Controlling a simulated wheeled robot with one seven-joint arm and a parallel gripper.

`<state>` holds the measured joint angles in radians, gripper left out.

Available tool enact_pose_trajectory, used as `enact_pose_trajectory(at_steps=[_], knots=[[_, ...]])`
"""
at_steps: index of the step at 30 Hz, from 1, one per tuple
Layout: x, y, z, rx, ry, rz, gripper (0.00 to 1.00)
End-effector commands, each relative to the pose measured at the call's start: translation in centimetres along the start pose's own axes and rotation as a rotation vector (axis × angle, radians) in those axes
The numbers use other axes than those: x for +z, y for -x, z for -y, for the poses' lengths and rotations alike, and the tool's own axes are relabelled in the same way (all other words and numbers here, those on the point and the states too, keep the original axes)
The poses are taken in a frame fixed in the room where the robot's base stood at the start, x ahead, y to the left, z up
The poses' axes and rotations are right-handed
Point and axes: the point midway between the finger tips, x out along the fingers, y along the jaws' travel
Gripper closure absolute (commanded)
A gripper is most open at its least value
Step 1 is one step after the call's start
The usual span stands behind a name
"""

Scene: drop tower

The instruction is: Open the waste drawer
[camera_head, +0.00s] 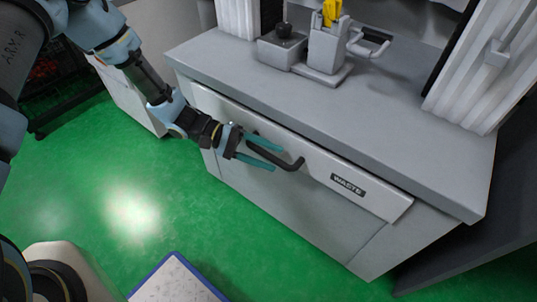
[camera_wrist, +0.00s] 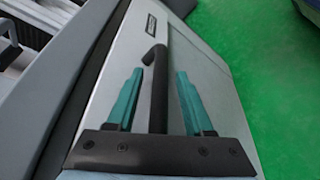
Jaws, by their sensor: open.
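The waste drawer (camera_head: 379,202) is a pale front panel with a black "WASTE" label, set under the grey countertop. Its top edge seems to stand slightly out from the cabinet. A black bar handle (camera_head: 278,155) is fixed on the panel. My gripper (camera_head: 266,156) is open with teal fingers at the handle. In the wrist view, the handle (camera_wrist: 157,85) runs between the two open fingers (camera_wrist: 158,100), with gaps on both sides. The drawer panel (camera_wrist: 180,65) fills the middle of that view. The far end of the handle is partly hidden by my gripper.
A grey countertop (camera_head: 270,85) holds a small device with a yellow part (camera_head: 331,12) and a grey box with a black knob (camera_head: 284,38). White pleated covers (camera_head: 478,75) stand at the right. The green floor (camera_head: 130,200) before the cabinet is mostly clear. A blue-edged board (camera_head: 175,282) lies at the bottom.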

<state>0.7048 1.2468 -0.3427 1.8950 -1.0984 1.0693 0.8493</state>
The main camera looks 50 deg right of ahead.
Motion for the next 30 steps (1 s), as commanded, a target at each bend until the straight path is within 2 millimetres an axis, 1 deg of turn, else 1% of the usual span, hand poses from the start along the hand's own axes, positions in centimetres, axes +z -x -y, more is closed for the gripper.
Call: enact_pose_trajectory(at_steps=[9,11,23,24,30], knots=[[0.01,-0.29,0.02,0.0,0.0,0.0,0.48],[0.01,-0.29,0.02,0.0,0.0,0.0,0.54],[0.01,-0.26,0.01,0.0,0.0,0.0,0.99],[0.0,-0.26,0.02,0.0,0.0,0.0,1.0],[0.0,-0.25,0.02,-0.001,0.0,0.0,1.0]])
